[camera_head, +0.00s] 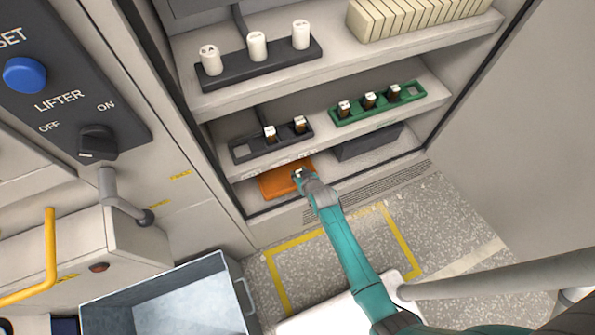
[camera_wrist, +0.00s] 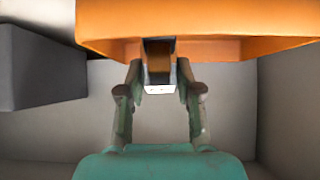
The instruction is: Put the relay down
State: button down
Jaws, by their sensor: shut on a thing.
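My gripper (camera_head: 304,181) is at the lowest shelf, by the right side of the orange tray (camera_head: 272,185). It is shut on a relay (camera_head: 298,173) with a white end, which shows between the fingers. In the wrist view, my gripper (camera_wrist: 160,92) has a finger on each side of the relay (camera_wrist: 159,76). The relay's white end faces the camera, and its darker body overlaps the edge of the orange tray (camera_wrist: 240,20). I cannot tell whether the relay touches the tray floor.
Above, a green tray (camera_head: 414,98) holds three similar relays and a dark tray (camera_head: 242,153) holds two. A dark box (camera_head: 368,141) stands right of the orange tray. The top shelf holds white bobbins (camera_head: 257,46). Shelf edges and cabinet walls surround the arm.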

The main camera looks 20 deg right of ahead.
aim_at(297, 172)
jog(key=shift+w+f, duration=0.25)
jog(key=shift+f, duration=0.15)
jog(key=shift+w+r+g, duration=0.15)
jog(key=shift+w+g, duration=0.2)
jog(key=shift+g, duration=0.35)
jog(key=shift+w+g, duration=0.4)
jog(key=shift+g, duration=0.6)
jog(key=shift+f, duration=0.8)
jog(key=shift+f, duration=0.15)
jog(key=c, duration=0.8)
grip_release()
jog(key=shift+o, duration=0.2)
jog(key=v, duration=1.2)
